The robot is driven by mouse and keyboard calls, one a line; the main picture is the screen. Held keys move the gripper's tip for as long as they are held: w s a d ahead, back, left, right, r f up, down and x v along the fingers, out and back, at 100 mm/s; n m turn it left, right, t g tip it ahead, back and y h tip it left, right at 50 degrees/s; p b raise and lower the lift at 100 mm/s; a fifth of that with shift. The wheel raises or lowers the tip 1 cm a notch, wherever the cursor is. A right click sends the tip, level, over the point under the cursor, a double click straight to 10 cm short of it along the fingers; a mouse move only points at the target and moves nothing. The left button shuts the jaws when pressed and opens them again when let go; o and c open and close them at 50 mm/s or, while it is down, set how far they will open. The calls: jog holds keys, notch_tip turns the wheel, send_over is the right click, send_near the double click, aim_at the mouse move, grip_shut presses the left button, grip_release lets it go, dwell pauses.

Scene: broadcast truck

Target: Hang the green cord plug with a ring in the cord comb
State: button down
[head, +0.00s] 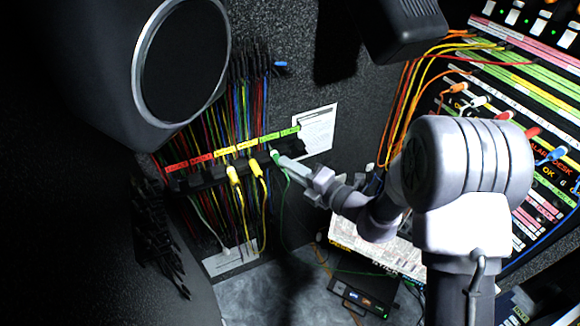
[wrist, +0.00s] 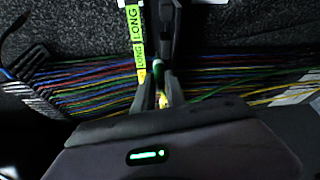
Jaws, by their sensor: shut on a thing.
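The cord comb (head: 205,176) is a dark bar on the wall with red, yellow and green label strips above it. My gripper (head: 281,160) is at its right end, under the green label. It is shut on the green cord plug (head: 274,153), whose green cord (head: 281,205) hangs down below. In the wrist view the green plug (wrist: 157,71) shows between my two fingers (wrist: 159,92), close to the dark comb (wrist: 166,35) beside the "LONG" labels. The fingers hide part of the plug. I cannot tell whether it sits in a comb slot.
Two yellow plugs (head: 234,174) hang in the comb just left of my gripper. Many coloured cords hang behind the comb. A large speaker (head: 180,60) overhangs the left, and a patch panel (head: 545,120) with plugs stands at right. A white sheet (head: 317,130) is on the wall.

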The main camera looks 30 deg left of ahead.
jog(key=shift+a, duration=0.1)
jog(key=shift+c, duration=1)
grip_release()
jog(key=s+d+b, duration=0.1)
jog(key=s+d, duration=0.4)
jog(key=d, duration=0.1)
jog(key=shift+d, duration=0.15)
dwell(0.7)
jog(key=shift+w, duration=0.1)
